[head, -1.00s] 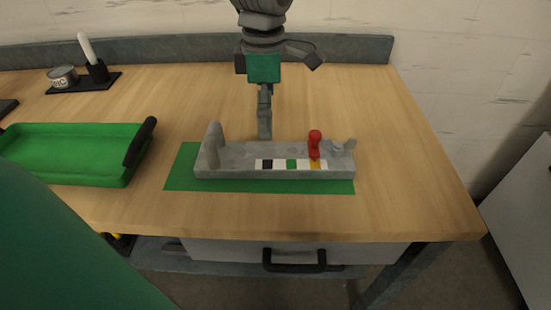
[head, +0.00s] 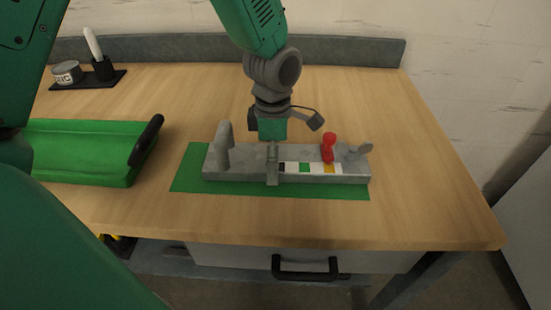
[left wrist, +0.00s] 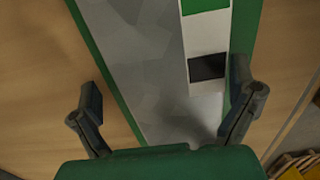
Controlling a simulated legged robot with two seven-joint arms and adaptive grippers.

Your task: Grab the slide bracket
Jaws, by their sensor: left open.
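A long grey fixture (head: 240,172) lies on a green mat (head: 187,175). It has an upright plate at its left end, a red lever (head: 328,148) near the right and a strip of coloured squares along its front. I cannot tell which part of it is the slide bracket. My right gripper is not seen.
A green tray (head: 75,178) with a black handle stands at the left. A tin (head: 67,73) and a black holder with a white stick (head: 102,68) stand at the back left. The wooden table (head: 430,180) is clear right of the mat. A drawer handle (head: 305,269) is below the front edge.

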